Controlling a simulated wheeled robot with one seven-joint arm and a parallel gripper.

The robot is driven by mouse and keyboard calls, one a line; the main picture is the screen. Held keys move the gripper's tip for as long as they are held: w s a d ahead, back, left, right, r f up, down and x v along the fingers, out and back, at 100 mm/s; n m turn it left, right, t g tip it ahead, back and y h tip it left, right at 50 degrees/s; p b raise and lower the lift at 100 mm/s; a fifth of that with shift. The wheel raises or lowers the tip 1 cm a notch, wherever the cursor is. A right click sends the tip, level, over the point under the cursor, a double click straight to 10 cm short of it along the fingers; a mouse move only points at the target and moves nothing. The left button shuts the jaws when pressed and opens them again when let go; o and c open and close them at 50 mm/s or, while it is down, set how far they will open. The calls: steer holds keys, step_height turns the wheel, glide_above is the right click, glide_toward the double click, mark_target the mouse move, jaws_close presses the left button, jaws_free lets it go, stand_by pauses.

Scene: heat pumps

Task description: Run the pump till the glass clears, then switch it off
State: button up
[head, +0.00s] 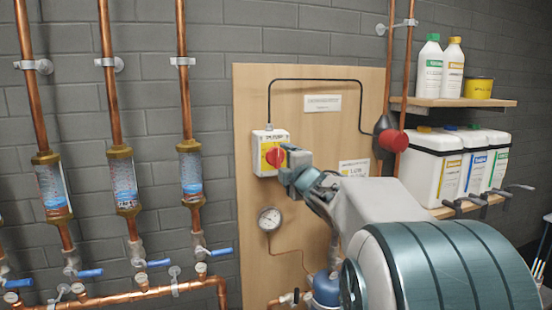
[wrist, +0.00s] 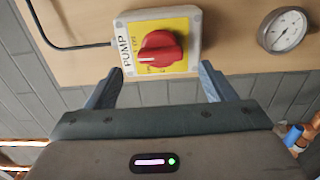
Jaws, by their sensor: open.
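The pump switch is a pale box with a yellow plate (wrist: 183,25) and a red rotary knob (wrist: 160,48), labelled PUMP, on the wooden board. In the head view the knob (head: 275,157) is partly beside my gripper (head: 290,172). My gripper (wrist: 159,70) is open, its fingers either side of and short of the knob, apparently not touching it. Three sight glasses stand in copper pipes on the left: a left one (head: 52,187), a middle one (head: 123,182) and a right one (head: 191,174). Each shows whitish, speckled contents with blue; flow cannot be told.
A round gauge (head: 270,219) is below the switch; it also shows in the wrist view (wrist: 286,30). Blue-handled valves (head: 212,251) sit under the glasses. A dark fitting with a red cap (head: 392,140), shelf bottles (head: 429,68) and white canisters (head: 431,167) are at right.

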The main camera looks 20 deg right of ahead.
mark_target(278, 159)
steer(key=shift+w, duration=0.3)
steer(key=shift+w, duration=2.25)
